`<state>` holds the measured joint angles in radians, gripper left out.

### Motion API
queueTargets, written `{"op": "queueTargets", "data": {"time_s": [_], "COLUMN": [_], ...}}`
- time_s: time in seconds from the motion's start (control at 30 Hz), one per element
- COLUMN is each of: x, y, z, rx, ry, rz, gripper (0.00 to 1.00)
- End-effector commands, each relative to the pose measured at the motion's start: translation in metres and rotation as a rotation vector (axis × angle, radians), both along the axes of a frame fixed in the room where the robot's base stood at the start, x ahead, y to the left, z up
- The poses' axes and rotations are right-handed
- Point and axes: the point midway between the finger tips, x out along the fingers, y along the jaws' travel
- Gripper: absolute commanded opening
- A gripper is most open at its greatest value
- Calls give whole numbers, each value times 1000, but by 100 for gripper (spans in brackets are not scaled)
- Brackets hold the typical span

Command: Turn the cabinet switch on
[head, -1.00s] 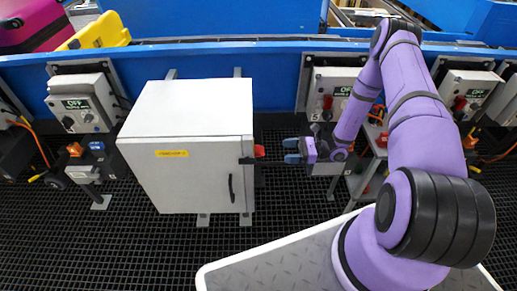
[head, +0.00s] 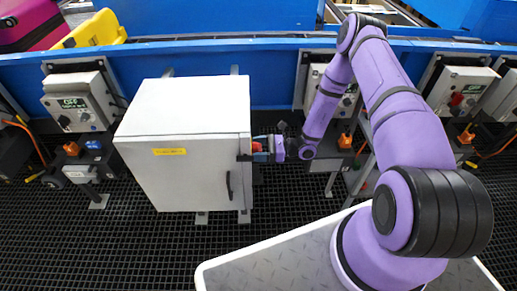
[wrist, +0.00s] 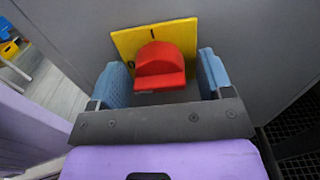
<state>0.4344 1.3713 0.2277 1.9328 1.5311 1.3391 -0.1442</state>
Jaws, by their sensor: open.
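The white cabinet (head: 185,125) stands on the dark grating left of my arm, its door with a black handle shut. Its switch is a red knob (wrist: 160,66) on a yellow plate (wrist: 128,40) on the cabinet's grey side wall; the red knob also shows at the cabinet's right edge in the head view (head: 256,147). My gripper (head: 262,148) is at that side wall. In the wrist view its blue fingers (wrist: 160,74) are open, one on each side of the red knob, with a visible gap on each side.
A blue conveyor frame (head: 200,55) runs behind the cabinet. Grey control boxes (head: 82,101) are mounted along it, with another behind my forearm. A magenta case (head: 30,25) and a yellow tray (head: 95,30) lie at the back left. Dark grating is open in front.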

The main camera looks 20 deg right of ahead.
Motion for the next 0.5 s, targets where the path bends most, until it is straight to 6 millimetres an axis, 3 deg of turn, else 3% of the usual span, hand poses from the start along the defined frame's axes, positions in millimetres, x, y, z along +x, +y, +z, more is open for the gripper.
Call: {"op": "queueTargets", "data": {"time_s": [0.17,0.37,0.5], "x": [0,0,0], "y": [0,0,0], "z": [0,0,0], "rx": [0,0,0], "ry": [0,0,1], "rz": [0,0,0], "gripper": [73,27,24]}}
